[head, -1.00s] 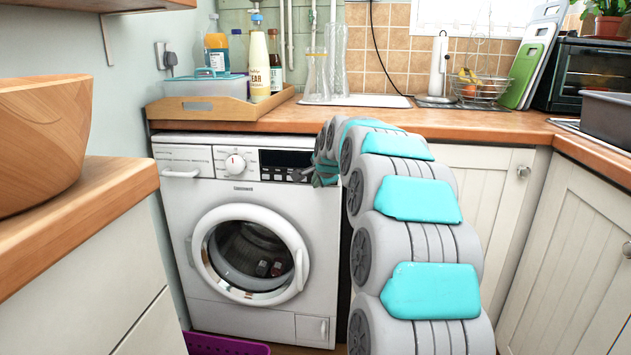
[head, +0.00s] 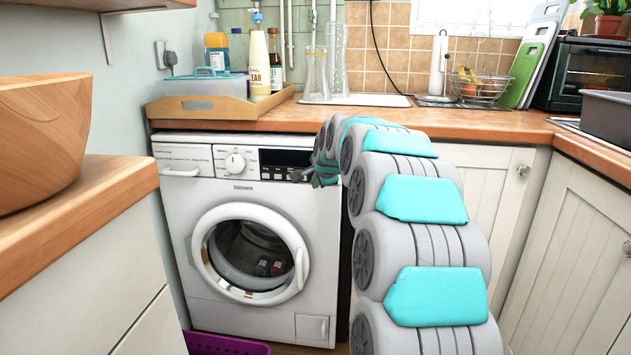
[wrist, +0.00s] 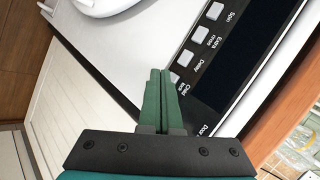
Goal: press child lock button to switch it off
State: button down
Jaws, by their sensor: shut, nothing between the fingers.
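The white washing machine (head: 170,225) stands under the wooden worktop. Its control panel has a dial (head: 235,163) and a dark display (head: 285,157) with a row of small grey buttons. In the wrist view, the child lock button (wrist: 175,78) is the last of the row, beside its "Child lock" label and partly hidden by my fingertips. My gripper (wrist: 160,74) is shut and empty, its green fingers together with the tips at that button's edge. Whether they touch it is unclear. In the head view my gripper (head: 300,175) is at the panel's right part.
The worktop (head: 450,122) overhangs the machine's top. White cupboards (head: 495,190) stand to the right, and a counter with a wooden bowl (head: 40,140) is at the near left. A purple basket (head: 225,345) lies on the floor at the machine's lower left.

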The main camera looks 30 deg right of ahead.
jog(key=shift+s, duration=0.1)
jog(key=s+a, duration=0.1)
jog(key=s, duration=0.1)
jog(key=s+a, duration=0.1)
jog(key=s, duration=0.1)
jog(key=shift+a+b, duration=0.4)
dwell(0.8)
jog(key=s+a+f+n+g+y, duration=0.1)
jog(key=s+a+f+n+g, duration=0.3)
jog(key=s+a, duration=0.55)
jog(key=s+a+f+n+g+y, duration=0.15)
jog(key=s+a+f+n, duration=0.4)
jog(key=s, duration=0.75)
jog(key=s+a+f+n+g, duration=0.1)
jog(key=s+f+n+g, duration=0.1)
jog(key=s, duration=0.7)
jog(key=s+a+f+n+g, duration=0.2)
jog(key=s+n, duration=0.1)
jog(key=s, duration=0.6)
jog(key=s+a+f+n+g, duration=0.2)
jog(key=s+n, duration=0.1)
jog(key=s, duration=0.6)
jog(key=shift+s+f+h, duration=0.15)
jog(key=shift+f+h, duration=0.15)
jog(key=shift+h, duration=0.05)
